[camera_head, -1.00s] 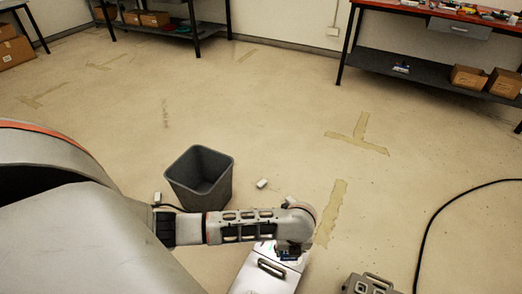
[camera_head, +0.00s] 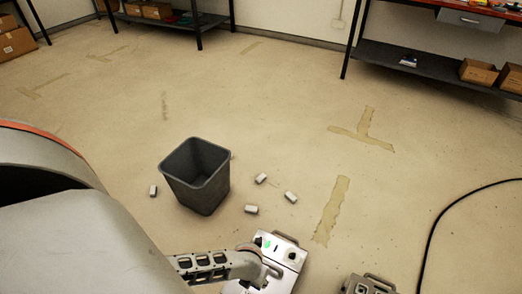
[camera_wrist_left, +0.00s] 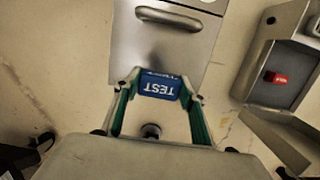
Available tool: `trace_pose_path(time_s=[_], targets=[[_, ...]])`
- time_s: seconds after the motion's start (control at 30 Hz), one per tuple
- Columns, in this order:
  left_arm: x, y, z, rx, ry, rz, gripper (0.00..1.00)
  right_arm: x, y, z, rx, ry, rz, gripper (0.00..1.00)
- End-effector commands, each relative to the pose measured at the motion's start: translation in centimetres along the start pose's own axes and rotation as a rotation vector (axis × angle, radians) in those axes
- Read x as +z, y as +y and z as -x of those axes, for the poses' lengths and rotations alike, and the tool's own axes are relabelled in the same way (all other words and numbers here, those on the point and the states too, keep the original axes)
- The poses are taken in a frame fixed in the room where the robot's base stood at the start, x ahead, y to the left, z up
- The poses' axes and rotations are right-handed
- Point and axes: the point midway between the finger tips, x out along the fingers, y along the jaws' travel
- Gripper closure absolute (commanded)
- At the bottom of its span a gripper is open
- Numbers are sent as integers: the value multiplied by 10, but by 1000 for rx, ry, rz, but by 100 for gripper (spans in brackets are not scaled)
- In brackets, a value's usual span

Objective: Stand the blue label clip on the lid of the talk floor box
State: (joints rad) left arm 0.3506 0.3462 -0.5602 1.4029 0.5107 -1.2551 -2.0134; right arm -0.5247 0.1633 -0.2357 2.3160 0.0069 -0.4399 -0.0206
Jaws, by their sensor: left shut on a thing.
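In the left wrist view my left gripper (camera_wrist_left: 158,92) is shut on the blue label clip (camera_wrist_left: 160,86), which reads "TEST". A metal box with a handle (camera_wrist_left: 168,18) lies behind the clip there; I cannot tell whether the clip touches it. In the head view a metal box (camera_head: 285,250) with a green mark and dark fittings on its lid is partly covered by my left arm. The fingers and clip are hidden there. I cannot read which box is the talk floor box. My right gripper is not in view.
A second metal box (camera_head: 368,285) stands to the right; a box with a red part (camera_wrist_left: 278,78) shows at right in the wrist view. A grey bin (camera_head: 196,178) and several small white blocks (camera_head: 251,209) are on the floor. A black cable (camera_head: 432,235) curves at right.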

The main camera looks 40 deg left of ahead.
Motion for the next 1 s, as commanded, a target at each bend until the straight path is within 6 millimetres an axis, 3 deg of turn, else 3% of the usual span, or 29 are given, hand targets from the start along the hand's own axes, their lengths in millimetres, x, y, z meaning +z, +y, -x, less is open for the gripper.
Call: trace_pose_path(time_s=[0.03, 0.2, 0.47, 0.73, 1.0], targets=[[-14, 2, -23, 4, 20, 1, 74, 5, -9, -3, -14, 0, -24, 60], [-16, 1, -53, 3, 14, 2, 74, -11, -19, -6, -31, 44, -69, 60], [-11, 0, -66, -1, 2, 1, 74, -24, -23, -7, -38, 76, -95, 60], [-23, 0, -104, 2, 11, 1, 74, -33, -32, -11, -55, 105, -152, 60], [-14, -1, -102, -1, -3, 1, 74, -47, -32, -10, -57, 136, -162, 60]])
